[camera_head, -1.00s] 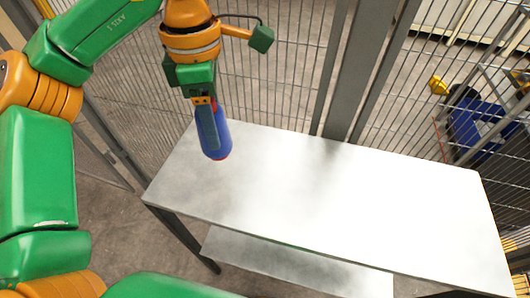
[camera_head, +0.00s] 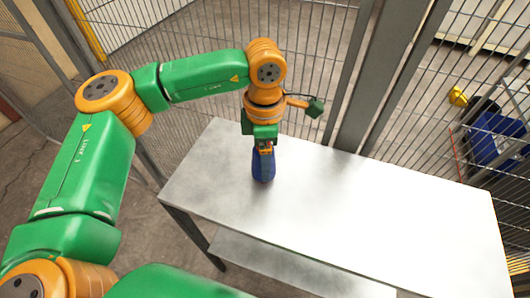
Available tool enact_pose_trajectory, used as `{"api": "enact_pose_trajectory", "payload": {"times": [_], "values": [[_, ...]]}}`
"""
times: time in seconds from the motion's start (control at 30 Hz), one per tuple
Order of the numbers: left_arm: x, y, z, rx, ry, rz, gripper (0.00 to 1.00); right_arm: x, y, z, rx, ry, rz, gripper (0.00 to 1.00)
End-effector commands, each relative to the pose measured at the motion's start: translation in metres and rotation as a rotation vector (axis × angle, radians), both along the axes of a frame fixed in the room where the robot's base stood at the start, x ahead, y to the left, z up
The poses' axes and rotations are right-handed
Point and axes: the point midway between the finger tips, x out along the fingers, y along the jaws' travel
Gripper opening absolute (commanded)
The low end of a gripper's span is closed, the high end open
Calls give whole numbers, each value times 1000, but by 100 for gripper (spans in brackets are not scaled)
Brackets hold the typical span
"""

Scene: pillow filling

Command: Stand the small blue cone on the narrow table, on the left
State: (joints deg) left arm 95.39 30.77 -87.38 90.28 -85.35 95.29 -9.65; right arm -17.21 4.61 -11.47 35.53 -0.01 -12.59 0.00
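The small blue cone (camera_head: 263,168) is upright at the left part of the narrow table (camera_head: 350,210). Its lower end appears to be at the table top, but I cannot tell for sure whether it touches. My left gripper (camera_head: 264,150) is above it and around its upper part, pointing down, and appears shut on it. The gripper's fingers partly hide the cone's top. My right gripper is not in view.
The table top is bare to the right of the cone. A lower shelf (camera_head: 290,268) shows under the table. A wire mesh fence and a grey post (camera_head: 375,80) stand behind it. A blue object (camera_head: 492,138) lies beyond the fence at right.

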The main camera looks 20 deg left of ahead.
Motion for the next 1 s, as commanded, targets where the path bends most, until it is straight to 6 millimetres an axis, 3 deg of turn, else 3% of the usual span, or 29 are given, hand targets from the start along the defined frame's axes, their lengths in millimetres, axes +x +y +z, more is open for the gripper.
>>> {"api": "enact_pose_trajectory", "payload": {"times": [0.37, 0.47, 0.7, 0.8, 1.0], "values": [[1, 0, 7, 0, -2, 1, 89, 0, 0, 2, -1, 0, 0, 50], [1, 0, 24, -1, -5, 1, 89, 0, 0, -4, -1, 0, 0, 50], [1, -1, 91, -1, -5, 0, 89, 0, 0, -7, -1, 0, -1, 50], [0, 0, 111, 1, -2, 0, 89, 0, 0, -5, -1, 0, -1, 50], [0, 0, 124, 0, 0, -1, 89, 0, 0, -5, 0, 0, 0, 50]]}}
